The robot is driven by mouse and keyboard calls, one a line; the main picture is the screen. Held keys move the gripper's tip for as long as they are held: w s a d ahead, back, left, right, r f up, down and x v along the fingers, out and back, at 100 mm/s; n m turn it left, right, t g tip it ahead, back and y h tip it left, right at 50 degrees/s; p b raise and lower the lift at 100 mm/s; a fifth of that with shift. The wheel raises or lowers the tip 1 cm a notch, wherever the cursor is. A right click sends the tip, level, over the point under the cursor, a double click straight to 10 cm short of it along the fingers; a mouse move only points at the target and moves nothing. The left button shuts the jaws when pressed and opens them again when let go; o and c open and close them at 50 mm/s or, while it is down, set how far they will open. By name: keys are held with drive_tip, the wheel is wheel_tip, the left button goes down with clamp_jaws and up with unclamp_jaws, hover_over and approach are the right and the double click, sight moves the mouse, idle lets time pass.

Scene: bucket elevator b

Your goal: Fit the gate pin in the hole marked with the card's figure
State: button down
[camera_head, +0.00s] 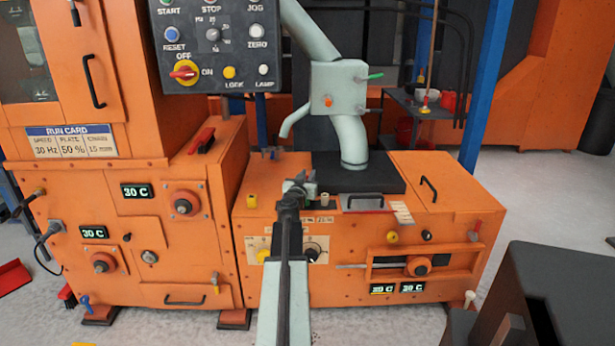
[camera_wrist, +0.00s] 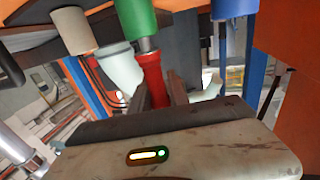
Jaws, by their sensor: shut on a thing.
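The run card (camera_head: 72,141) on the left orange cabinet reads speed 30 Hz, plate 50 %, chain 15 mm. My gripper (camera_head: 300,187) is over the front edge of the low orange housing (camera_head: 274,180), above a row of small pale labels (camera_head: 323,220) that my arm partly covers. In the wrist view my jaws (camera_wrist: 153,92) are shut on a red cylindrical thing (camera_wrist: 152,75), likely the gate pin. A green cylinder (camera_wrist: 137,16) with a metal end shows right above it. The marked holes are hidden or too small to make out.
A grey chute (camera_head: 352,140) rises from a black plate on the housing. The control panel (camera_head: 222,45) hangs at upper left. A black handle (camera_head: 429,188) stands on the housing's right. A dark block (camera_head: 560,300) is at lower right. A blue cylinder (camera_wrist: 233,8) shows in the wrist view.

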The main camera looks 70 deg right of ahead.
drive_tip(key=shift+f+b, duration=0.55)
drive_tip(key=shift+f, duration=0.05)
drive_tip(key=c, duration=1.2)
unclamp_jaws()
drive_tip(key=shift+r, duration=0.1)
drive_tip(key=shift+o, duration=0.2)
drive_tip(key=a, duration=0.7)
drive_tip(key=shift+s+a, duration=0.35)
drive_tip(key=shift+a, duration=0.05)
